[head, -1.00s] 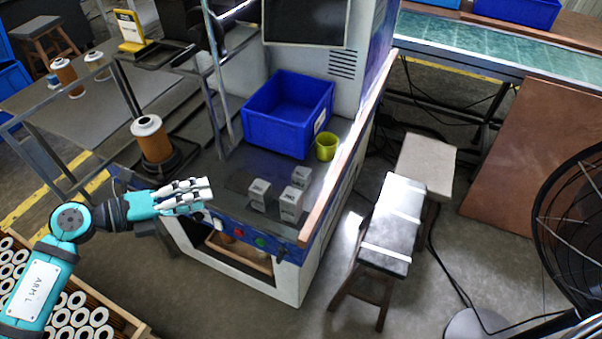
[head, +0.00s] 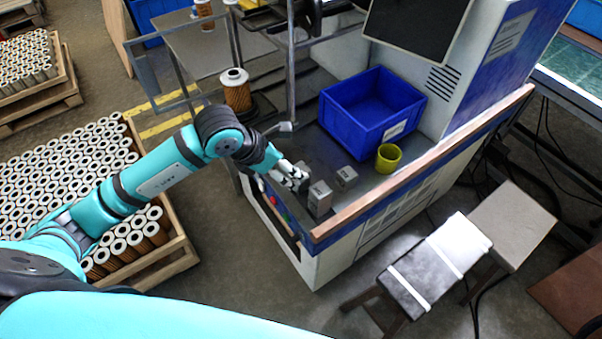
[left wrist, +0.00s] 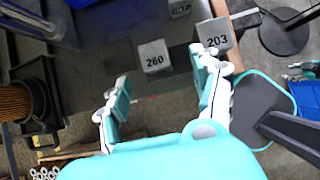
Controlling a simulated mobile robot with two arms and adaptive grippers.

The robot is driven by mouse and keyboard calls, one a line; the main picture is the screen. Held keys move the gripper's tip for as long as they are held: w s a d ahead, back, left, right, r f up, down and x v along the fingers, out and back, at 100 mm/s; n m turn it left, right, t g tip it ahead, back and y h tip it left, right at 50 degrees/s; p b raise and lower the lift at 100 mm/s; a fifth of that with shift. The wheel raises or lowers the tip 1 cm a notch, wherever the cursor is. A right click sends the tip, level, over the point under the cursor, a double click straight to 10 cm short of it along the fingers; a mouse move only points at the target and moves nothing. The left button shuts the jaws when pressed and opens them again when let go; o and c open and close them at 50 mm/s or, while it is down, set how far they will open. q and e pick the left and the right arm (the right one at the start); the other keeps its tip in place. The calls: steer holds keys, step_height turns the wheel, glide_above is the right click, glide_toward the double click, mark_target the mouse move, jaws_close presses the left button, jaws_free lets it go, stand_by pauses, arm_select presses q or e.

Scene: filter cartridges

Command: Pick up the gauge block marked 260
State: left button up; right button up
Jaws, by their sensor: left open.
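The grey gauge block marked 260 (left wrist: 153,57) stands on the dark bench top, ahead of and between my left fingers in the left wrist view. In the head view it is largely hidden by the hand. My left gripper (left wrist: 160,78) is open and empty, with no clear contact on the block. In the head view my left gripper (head: 291,177) is at the blocks near the bench's front edge. A block marked 203 (left wrist: 216,36) stands to the right, close to the right finger. A third block (left wrist: 180,8) stands farther back, its marking unclear. My right gripper is not in view.
A blue bin (head: 350,125) and a yellow-green cup (head: 389,158) stand behind the blocks. A wooden rail (head: 430,160) edges the bench at right. A filter cartridge (head: 236,92) stands at the bench's left. A crate of cartridges (head: 178,262) lies at lower left.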

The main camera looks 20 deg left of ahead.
arm_select(q)
steer(key=x, duration=0.3)
steer(key=shift+f+p, duration=0.1)
steer(key=shift+p, duration=0.3)
steer(key=x, duration=0.1)
steer(key=p+x, duration=0.1)
steer(key=x, duration=0.1)
steer(key=shift+w+a+f, duration=0.1)
steer(key=shift+a+f, duration=0.1)
steer(key=shift+f, duration=0.15)
steer(key=shift+w+d+f, duration=0.1)
steer(key=shift+w+f, duration=0.15)
steer(key=shift+f, duration=0.25)
steer(key=shift+r, duration=0.1)
jaws_close()
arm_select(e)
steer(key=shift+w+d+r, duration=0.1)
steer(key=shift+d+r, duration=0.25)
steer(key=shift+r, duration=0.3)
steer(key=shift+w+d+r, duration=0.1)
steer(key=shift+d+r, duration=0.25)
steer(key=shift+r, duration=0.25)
